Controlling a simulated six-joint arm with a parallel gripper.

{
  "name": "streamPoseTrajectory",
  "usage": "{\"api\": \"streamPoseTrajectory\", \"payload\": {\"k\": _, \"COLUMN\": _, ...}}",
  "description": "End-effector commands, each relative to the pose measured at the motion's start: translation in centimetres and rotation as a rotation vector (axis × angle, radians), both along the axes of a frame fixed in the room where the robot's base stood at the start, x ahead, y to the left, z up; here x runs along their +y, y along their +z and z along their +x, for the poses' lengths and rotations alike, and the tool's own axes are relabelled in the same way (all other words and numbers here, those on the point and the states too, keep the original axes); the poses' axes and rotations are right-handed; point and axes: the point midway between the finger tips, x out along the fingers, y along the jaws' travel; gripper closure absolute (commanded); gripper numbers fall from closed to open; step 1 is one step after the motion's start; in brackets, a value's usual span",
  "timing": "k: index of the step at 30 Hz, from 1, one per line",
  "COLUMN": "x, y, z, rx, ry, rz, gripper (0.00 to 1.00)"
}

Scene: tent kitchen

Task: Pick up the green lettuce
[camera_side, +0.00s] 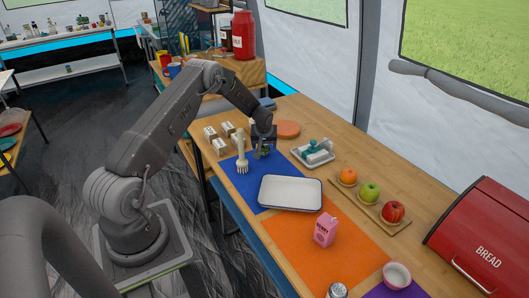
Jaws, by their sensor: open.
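My gripper (262,150) points down over the far end of the blue mat (234,184), with its jaws open. A small greenish patch shows at the fingertips; it is too small to tell whether this is the green lettuce. No other thing in view is clearly a lettuce. A pale utensil (242,160) with a pronged end lies on the blue mat just left of my gripper. A white tray (290,205) is in front of my gripper, partly on the blue mat.
Several small pale blocks (211,134) are left of my gripper. A white dish (313,156) with a teal item is to its right. Fruit (369,191) stands on a board. A pink carton (325,230) is on the orange mat (345,262); a red bread box (490,240) is at right.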

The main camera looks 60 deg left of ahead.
Motion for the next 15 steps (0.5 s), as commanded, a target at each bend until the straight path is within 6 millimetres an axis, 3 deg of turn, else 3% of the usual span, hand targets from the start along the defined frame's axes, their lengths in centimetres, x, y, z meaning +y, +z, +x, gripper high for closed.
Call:
{"api": "streamPoseTrajectory", "payload": {"k": 6, "x": 1.0, "y": -2.7, "z": 0.6, "rx": 0.000, "ry": 0.001, "rz": -0.001, "gripper": 0.29}}
{"api": "streamPoseTrajectory", "payload": {"k": 15, "x": 1.2, "y": -3.2, "z": 0.8, "rx": -0.001, "ry": 0.000, "rz": 0.000, "gripper": 0.29}}
